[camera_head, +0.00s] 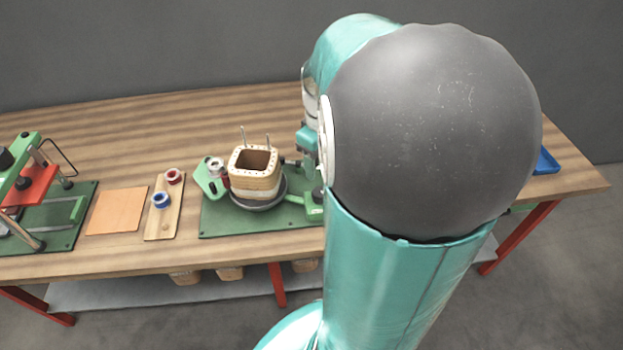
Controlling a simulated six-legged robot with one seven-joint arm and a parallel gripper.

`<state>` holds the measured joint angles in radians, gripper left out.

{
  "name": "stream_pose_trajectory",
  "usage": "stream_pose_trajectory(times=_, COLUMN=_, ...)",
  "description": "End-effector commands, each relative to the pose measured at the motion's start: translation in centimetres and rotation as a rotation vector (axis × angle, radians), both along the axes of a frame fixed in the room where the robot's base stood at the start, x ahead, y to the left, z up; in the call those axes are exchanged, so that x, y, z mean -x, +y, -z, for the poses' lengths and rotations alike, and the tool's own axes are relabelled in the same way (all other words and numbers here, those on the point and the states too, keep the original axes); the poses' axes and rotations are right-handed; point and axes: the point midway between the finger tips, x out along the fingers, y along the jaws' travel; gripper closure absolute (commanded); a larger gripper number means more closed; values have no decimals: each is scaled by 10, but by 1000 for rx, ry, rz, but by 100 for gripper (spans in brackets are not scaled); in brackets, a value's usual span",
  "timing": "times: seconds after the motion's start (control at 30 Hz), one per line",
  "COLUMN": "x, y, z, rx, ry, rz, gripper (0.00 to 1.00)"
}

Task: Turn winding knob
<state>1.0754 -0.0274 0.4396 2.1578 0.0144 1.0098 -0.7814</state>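The winding machine has a green base plate (222,222) on the bench. A square coil (255,180) with a cream rim, an open dark middle and two upright pins sits on its round grey turntable (262,204). The winding knob cannot be made out for certain. A small dark part (290,162) shows right of the coil, at the edge of my arm; I cannot tell if it is the knob or part of my gripper. My teal arm with its large grey joint covers the machine's right side. My gripper's fingers cannot be made out, nor whether they touch anything.
Left of the machine are a wooden tray (153,228) with a red spool (173,176) and a blue spool (161,200), an orange sheet (117,211) and a green-and-red press (30,185). A blue tray (546,161) lies far right. The bench's back strip is clear.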

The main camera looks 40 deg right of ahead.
Motion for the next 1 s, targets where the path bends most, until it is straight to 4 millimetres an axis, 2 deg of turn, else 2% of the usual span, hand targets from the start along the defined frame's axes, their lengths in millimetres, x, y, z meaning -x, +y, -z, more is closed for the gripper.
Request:
stream_pose_trajectory(times=0.03, x=1, y=0, z=11, rx=-4, ry=4, rz=1, gripper=42)
stream_pose_trajectory(times=0.3, x=1, y=0, z=65, rx=-4, ry=3, rz=0, gripper=42)
stream_pose_trajectory(times=0.5, x=0, y=0, z=93, rx=-2, ry=2, rz=-1, gripper=42)
stream_pose_trajectory(times=0.63, x=0, y=0, z=101, rx=0, ry=0, rz=0, gripper=42)
stream_pose_trajectory(times=0.9, x=0, y=0, z=102, rx=1, ry=0, rz=0, gripper=42)
stream_pose_trajectory(times=1.0, x=0, y=0, z=102, rx=1, ry=0, rz=0, gripper=62)
